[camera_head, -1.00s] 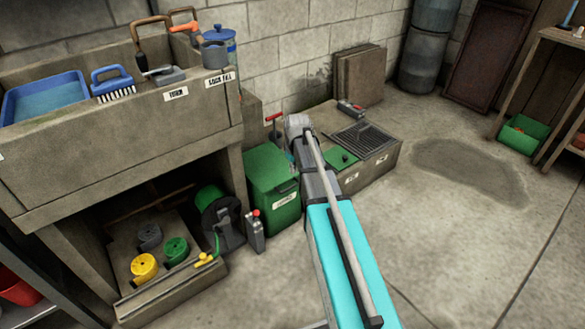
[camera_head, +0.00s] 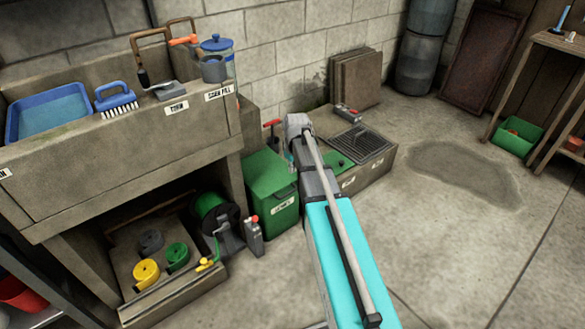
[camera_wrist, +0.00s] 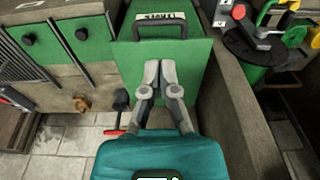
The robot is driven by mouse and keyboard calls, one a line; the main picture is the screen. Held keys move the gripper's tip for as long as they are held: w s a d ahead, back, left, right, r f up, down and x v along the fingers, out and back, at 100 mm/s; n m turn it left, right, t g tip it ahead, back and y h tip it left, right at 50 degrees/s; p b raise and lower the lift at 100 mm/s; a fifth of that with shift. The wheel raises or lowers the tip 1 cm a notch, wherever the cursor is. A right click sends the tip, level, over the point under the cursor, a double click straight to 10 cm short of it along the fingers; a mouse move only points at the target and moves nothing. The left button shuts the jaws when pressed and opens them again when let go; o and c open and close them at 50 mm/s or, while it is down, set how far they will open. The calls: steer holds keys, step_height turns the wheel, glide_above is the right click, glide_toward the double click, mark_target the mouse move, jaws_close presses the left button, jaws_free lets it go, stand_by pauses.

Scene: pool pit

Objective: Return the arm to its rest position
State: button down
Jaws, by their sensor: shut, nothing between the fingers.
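My arm, turquoise with grey joints (camera_head: 335,250), reaches from the bottom of the head view up toward the green bin (camera_head: 270,190). Its far end is by the low grey block; the fingers cannot be made out in that view. In the wrist view my gripper (camera_wrist: 160,72) has both grey fingertips together, with nothing between them. The fingers appear in front of the green bin's lid (camera_wrist: 195,58); the gap between them cannot be judged.
A stone sink bench (camera_head: 120,150) stands left, with hose rolls below. A low block with a drain grate (camera_head: 362,142) lies beyond the arm. A red-handled tool (camera_wrist: 118,112) shows in the wrist view. The concrete floor (camera_head: 450,250) at right is clear.

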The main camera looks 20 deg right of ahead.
steer(key=s+a+r+m+p, duration=0.1)
steer(key=s+a+r+p, duration=0.1)
steer(key=s+a, duration=0.3)
steer(key=s+a+r+m+g+p, duration=0.1)
steer(key=s+a+r+p, duration=0.15)
steer(key=s, duration=0.55)
steer(key=s+a+r+m+p, duration=0.2)
steer(key=s+a+r+p, duration=0.1)
steer(key=s, duration=0.3)
step_height(320, 180, up, 37)
steer(key=p, duration=3.7)
steer(key=shift+w, duration=0.3)
steer(key=shift+a, duration=0.15)
